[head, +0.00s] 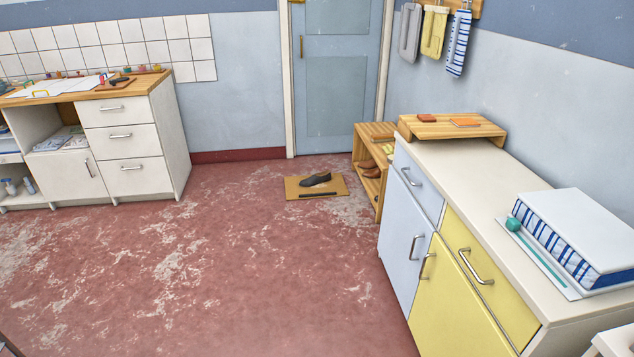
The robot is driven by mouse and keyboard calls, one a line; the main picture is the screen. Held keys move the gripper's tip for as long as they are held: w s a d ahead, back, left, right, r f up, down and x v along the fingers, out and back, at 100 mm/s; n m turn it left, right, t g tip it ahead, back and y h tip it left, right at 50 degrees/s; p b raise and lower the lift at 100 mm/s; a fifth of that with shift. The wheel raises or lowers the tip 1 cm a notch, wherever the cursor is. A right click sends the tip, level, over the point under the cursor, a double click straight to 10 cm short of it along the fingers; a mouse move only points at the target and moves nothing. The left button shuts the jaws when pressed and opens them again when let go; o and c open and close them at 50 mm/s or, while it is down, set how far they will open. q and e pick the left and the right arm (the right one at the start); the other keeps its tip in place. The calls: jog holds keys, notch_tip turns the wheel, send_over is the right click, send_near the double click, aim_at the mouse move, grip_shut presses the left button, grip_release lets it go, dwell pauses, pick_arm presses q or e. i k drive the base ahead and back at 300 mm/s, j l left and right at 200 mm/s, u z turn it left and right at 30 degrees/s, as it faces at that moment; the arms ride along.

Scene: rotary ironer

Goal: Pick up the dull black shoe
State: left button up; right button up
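A dull black shoe (315,180) lies on a tan mat (295,191) on the red floor, in front of the door. A thin dark strip (318,195) lies on the mat in front of the shoe. The shoe is far from me across open floor. Neither of my grippers shows in the head view. A small dark edge at the bottom left corner is too little to identify.
A wooden shoe rack (358,160) with brown shoes (369,169) stands right of the mat. A counter (470,185) with blue and yellow fronts runs along the right. A white cabinet (125,150) stands at the left. The worn red floor (210,260) between them is clear.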

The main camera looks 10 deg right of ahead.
aim_at(325, 176)
jog(key=i+j+u, duration=0.1)
jog(key=i, duration=4.85)
jog(key=i+j+z, duration=0.15)
jog(key=i+z, duration=0.35)
jog(key=i+j+z, duration=0.3)
jog(key=i+z, duration=0.15)
jog(key=i+j+z, duration=0.35)
jog(key=j+z, duration=0.15)
